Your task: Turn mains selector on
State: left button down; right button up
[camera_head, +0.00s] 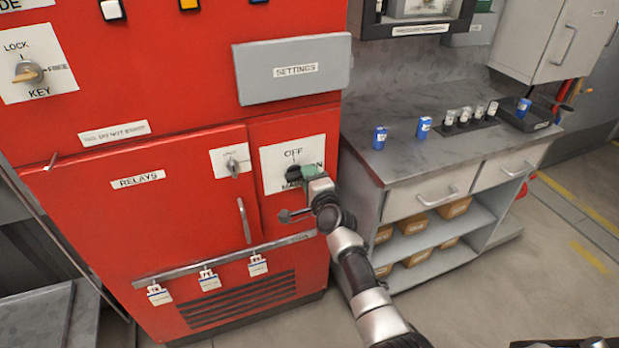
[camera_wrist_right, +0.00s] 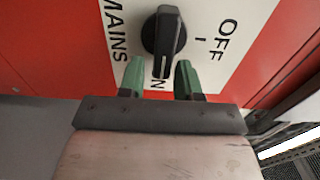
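The mains selector is a black knob (camera_head: 293,174) on a white plate (camera_head: 276,183) marked OFF at the top, ON at the right and MAINS below, on the red cabinet. In the right wrist view the knob (camera_wrist_right: 163,38) has a white line at its lower end, lying toward the partly hidden ON label. My right gripper (camera_head: 309,172) is at the right side of the knob. In the wrist view its two green fingertips (camera_wrist_right: 160,78) stand apart on either side of the knob's lower end, with visible gaps. My left gripper is not in view.
The cabinet carries a RELAYS door (camera_head: 140,215) with a handle, a grey SETTINGS cover (camera_head: 292,72), a key switch (camera_head: 28,73) and a rail with hanging tags (camera_head: 208,279). A grey workbench (camera_head: 440,155) with small items stands to the right. Floor right of the bench is open.

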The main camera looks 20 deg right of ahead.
jog(key=shift+o, duration=0.6)
jog(key=s+p, duration=0.1)
jog(key=s, duration=1)
jog(key=shift+d, duration=0.15)
jog(key=shift+w, duration=0.1)
